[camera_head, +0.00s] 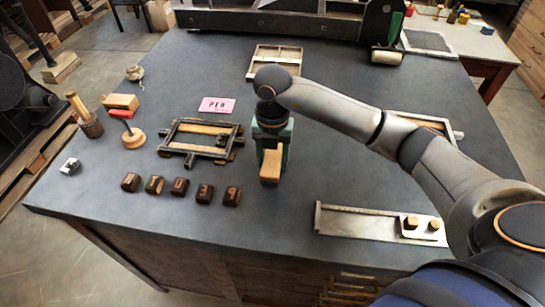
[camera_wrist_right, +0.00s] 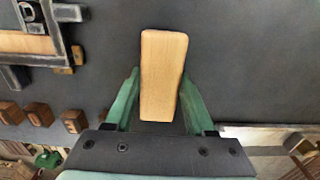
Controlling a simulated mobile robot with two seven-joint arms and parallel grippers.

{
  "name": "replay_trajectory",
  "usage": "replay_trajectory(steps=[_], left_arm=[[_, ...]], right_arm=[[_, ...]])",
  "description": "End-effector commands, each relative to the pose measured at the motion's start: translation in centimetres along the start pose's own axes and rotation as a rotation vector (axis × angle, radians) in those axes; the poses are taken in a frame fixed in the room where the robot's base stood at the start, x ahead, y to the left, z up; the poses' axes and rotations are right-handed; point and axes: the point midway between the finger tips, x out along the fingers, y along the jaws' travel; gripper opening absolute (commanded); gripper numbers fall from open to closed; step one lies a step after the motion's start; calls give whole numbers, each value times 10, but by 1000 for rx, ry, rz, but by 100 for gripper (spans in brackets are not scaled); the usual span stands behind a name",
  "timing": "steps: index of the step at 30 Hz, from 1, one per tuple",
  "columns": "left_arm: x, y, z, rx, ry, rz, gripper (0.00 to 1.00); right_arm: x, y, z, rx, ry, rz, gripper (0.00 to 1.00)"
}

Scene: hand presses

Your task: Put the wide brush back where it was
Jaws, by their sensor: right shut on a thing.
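My right gripper (camera_head: 271,146) is over the middle of the dark table, pointing down. Its green fingers are shut on a pale wooden piece, which I take to be the wide brush (camera_head: 270,166). In the right wrist view the wide brush (camera_wrist_right: 164,62) shows as a flat, rounded wooden block between the fingers. No bristles can be made out. I cannot tell whether it touches the table. My left gripper is not in view.
Left of the gripper are a dark frame (camera_head: 170,148), a pink card (camera_head: 217,105) and a row of small dark blocks (camera_head: 180,187). A metal tray (camera_head: 350,223) lies front right.

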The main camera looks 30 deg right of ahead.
Motion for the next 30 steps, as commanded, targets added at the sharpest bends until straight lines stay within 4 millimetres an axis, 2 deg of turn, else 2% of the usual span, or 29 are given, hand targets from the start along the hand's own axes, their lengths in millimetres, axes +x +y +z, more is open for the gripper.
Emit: replay_trajectory(steps=[6,7,14,21,25,30], left_arm=[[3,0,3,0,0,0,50],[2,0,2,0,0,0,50],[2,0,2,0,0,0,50],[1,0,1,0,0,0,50],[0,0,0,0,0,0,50],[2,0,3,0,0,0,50]], right_arm=[[4,0,0,0,0,1,3],[3,0,0,0,0,1,58],[3,0,0,0,0,0,84],[2,0,0,0,0,0,85],[-5,0,0,0,-1,2,85],[-34,1,1,1,-5,5,85]])
